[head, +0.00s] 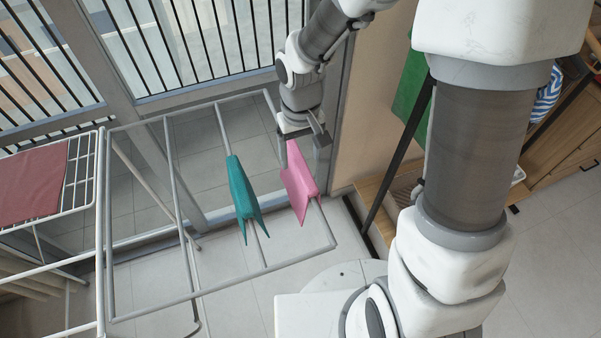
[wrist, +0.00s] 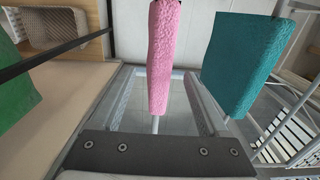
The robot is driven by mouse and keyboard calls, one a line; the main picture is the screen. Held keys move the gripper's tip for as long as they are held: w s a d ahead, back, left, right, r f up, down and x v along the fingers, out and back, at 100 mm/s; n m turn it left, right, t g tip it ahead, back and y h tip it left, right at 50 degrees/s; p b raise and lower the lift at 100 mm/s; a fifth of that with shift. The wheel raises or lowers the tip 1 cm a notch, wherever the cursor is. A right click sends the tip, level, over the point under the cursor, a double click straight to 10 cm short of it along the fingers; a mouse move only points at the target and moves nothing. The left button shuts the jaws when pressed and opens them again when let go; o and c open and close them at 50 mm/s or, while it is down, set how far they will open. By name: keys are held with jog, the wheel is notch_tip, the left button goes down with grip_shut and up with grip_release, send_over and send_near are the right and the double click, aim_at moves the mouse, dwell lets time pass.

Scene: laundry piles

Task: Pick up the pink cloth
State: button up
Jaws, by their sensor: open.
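The pink cloth (head: 300,184) hangs folded over a grey bar of the drying rack (head: 222,288) in the head view. In the wrist view the pink cloth (wrist: 163,60) runs down the middle of the picture, its lower end lying between my two fingers. My gripper (head: 305,140) is at the upper end of the cloth in the head view; in the wrist view my gripper (wrist: 160,100) is open, with a finger on each side and gaps to the cloth. Whether a finger touches the cloth cannot be told.
A teal cloth (head: 240,195) hangs on the neighbouring bar to the left. A dark red cloth (head: 32,184) lies on a white rack at far left. A black post (head: 397,155) and a green cloth (head: 409,82) stand to the right. A railing and glass are behind.

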aim_at(300, 163)
notch_tip(300, 163, down, 4)
jog(key=shift+s+f, duration=0.15)
jog(key=shift+f, duration=0.05)
grip_shut()
dwell(0.4)
